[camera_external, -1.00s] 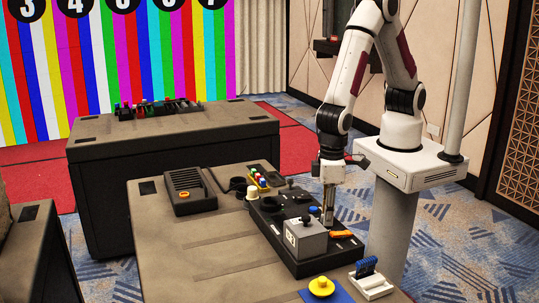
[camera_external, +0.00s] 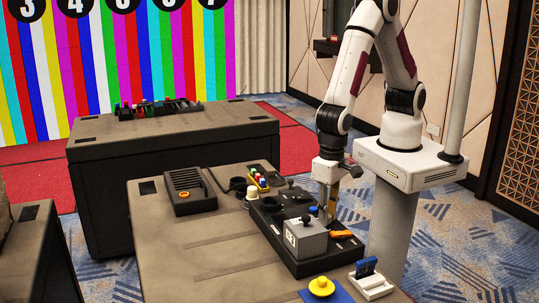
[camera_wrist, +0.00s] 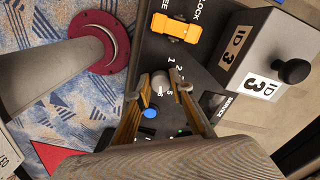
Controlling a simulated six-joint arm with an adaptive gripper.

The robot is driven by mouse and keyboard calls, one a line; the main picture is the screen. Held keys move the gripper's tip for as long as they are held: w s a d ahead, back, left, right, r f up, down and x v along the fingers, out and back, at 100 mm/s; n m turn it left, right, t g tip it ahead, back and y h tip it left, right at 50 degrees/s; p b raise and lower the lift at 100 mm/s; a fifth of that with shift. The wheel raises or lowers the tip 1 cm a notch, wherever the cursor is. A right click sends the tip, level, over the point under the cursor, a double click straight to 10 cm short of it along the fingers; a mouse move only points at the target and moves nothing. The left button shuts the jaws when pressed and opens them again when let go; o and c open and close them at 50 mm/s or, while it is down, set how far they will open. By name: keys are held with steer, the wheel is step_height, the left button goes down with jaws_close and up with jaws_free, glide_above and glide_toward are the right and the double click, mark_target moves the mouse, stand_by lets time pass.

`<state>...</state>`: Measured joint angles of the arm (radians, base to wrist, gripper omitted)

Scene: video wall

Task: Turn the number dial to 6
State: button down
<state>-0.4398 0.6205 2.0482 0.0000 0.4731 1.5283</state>
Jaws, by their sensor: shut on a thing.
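The number dial (camera_wrist: 158,84) is a small grey round knob on the dark control panel (camera_wrist: 157,45), seen in the wrist view. Printed digits, among them 1, 2 and 5, stand around it; a 6 is not legible, and I cannot tell where the dial points. My gripper (camera_wrist: 162,86) has its two tan fingers closed around the dial, one at each side. In the external view my gripper (camera_external: 327,217) reaches down to the panel's far right part, and the dial is hidden there.
A blue button (camera_wrist: 149,112) sits close beside the dial. An orange handle (camera_wrist: 177,28) and a grey box marked ID 3 (camera_wrist: 240,50) with a black knob stand near.

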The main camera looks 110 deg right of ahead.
stand_by(0.5)
steer(key=c, duration=1.8)
jaws_free()
steer(key=shift+r, duration=0.15)
steer(key=shift+r, duration=5.9)
